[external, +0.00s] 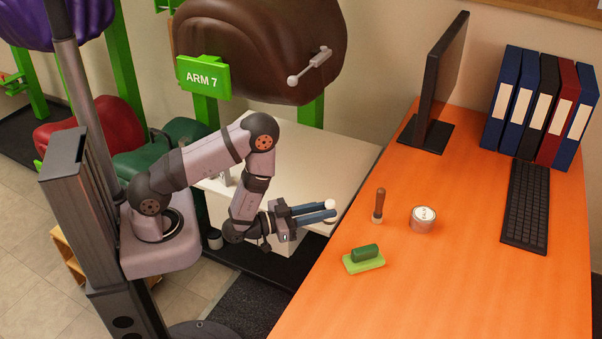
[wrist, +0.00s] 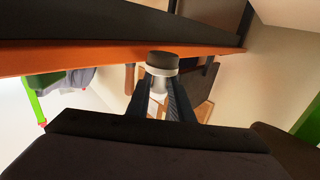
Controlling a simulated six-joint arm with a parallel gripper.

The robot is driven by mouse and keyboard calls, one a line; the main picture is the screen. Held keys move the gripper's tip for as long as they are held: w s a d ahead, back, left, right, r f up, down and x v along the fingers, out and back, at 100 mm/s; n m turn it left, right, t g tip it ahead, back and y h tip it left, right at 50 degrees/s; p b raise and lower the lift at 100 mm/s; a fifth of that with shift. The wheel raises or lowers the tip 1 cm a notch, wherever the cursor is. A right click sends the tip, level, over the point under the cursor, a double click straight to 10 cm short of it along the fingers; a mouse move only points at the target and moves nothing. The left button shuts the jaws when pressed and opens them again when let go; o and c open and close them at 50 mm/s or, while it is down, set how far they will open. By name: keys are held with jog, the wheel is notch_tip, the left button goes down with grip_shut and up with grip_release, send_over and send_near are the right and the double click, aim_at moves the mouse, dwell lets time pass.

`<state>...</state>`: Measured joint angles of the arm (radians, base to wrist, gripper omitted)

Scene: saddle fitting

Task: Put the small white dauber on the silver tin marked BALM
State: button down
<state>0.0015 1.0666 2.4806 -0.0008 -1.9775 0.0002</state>
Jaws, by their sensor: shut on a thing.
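The silver tin (external: 423,220) stands on the orange desk, with a pale lid whose small lettering is hard to read. My gripper (external: 331,211) is shut on the small white dauber (external: 330,204) and holds it in the air left of the desk's edge, well apart from the tin. In the wrist view the dauber (wrist: 162,72) sits between the two dark fingertips (wrist: 160,95). It shows a dark end and a pale band there, and the fingers partly hide its body. The tin cannot be made out in the wrist view.
A wooden-handled brush (external: 378,206) stands on the orange desk (external: 440,290) between my gripper and the tin. A green block on a light green base (external: 364,259) lies nearer the front. A keyboard (external: 526,205), monitor (external: 437,85) and binders (external: 540,105) are behind. The desk's front is clear.

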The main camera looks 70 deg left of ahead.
notch_tip(320, 180, up, 15)
jog(key=p, duration=1.3)
jog(key=shift+f+p, duration=0.2)
jog(key=shift+p, duration=0.15)
